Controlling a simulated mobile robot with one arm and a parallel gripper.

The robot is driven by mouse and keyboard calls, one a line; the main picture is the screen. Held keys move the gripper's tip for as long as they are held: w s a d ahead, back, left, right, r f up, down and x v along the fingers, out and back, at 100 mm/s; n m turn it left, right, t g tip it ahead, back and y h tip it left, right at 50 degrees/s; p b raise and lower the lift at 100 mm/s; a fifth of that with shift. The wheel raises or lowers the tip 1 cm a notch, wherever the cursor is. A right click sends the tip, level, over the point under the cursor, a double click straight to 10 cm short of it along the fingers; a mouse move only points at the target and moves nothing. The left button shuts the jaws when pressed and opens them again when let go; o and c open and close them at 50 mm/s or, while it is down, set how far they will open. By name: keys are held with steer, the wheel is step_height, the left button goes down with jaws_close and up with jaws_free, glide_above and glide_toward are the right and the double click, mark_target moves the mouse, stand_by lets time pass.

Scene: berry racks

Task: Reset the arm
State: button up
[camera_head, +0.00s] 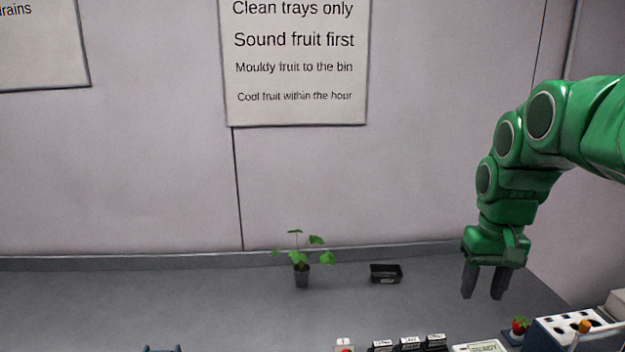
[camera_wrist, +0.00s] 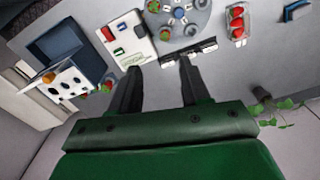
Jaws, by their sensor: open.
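My green arm comes in from the right in the head view and bends down. My gripper (camera_head: 484,283) points down above the right part of the grey counter, with its two dark fingers apart and nothing between them. In the wrist view my gripper (camera_wrist: 158,75) also shows open and empty, its fingers reaching toward the row of dark labelled blocks and the white device.
A potted plant (camera_head: 301,274) and a small black tray (camera_head: 385,274) stand at the back of the counter (camera_head: 150,305). The left counter is mostly clear.

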steer(key=s+a+f+n, duration=0.1)
steer(key=s+a+f, duration=0.1)
steer(key=s+a, duration=0.35)
steer(key=s+a+f+n, duration=0.1)
steer(key=s+a+f, duration=0.15)
steer(key=a, duration=0.55)
steer(key=s+a+f+g, duration=0.1)
steer(key=s+a+f, duration=0.1)
steer(key=s, duration=0.4)
steer(key=s+a+f, duration=0.3)
steer(key=s+a, duration=0.1)
steer(key=s, duration=0.3)
steer(key=shift+a+f+g, duration=0.15)
steer(key=shift+f+g, duration=0.2)
steer(key=shift+g, duration=0.05)
